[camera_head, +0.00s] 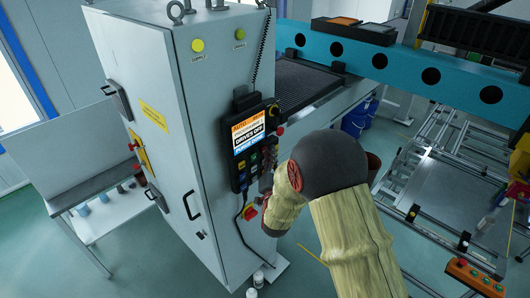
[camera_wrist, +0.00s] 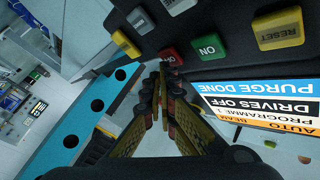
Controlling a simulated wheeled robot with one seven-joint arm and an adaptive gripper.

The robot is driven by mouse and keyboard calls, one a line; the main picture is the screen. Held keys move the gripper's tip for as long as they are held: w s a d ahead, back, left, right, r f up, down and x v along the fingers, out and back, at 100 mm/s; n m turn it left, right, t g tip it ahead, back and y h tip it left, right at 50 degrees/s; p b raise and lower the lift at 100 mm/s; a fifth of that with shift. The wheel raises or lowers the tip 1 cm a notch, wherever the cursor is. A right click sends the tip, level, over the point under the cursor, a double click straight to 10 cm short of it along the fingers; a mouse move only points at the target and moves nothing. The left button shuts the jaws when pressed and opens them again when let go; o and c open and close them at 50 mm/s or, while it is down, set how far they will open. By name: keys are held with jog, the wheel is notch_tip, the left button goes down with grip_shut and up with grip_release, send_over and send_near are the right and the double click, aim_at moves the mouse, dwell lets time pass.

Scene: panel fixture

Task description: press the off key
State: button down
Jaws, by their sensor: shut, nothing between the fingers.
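The off key (camera_wrist: 170,56) is a small red key on the dark control panel (camera_wrist: 215,15), marked with white letters that are partly hidden by my fingers. My gripper (camera_wrist: 162,70) is shut and empty. Its fingertips lie right at the off key in the wrist view; I cannot tell whether they touch it. The green ON key (camera_wrist: 208,47) is just to the right of the off key. In the head view the panel (camera_head: 236,105) hangs on the grey cabinet, and my arm hides my fingertips and part of the key rows.
The screen (camera_wrist: 262,106) reads "DRIVES OFF" and "PURGE DONE". The grey cabinet (camera_head: 190,140) stands behind the panel. A teal beam (camera_head: 400,70) runs to the right.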

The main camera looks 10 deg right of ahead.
jog(key=shift+s+d, duration=0.25)
jog(key=shift+s, duration=0.1)
jog(key=s+d+b, duration=0.1)
jog(key=s, duration=0.1)
jog(key=s+d+b, duration=0.1)
jog(key=s+d, duration=0.1)
dwell(0.5)
dwell(0.7)
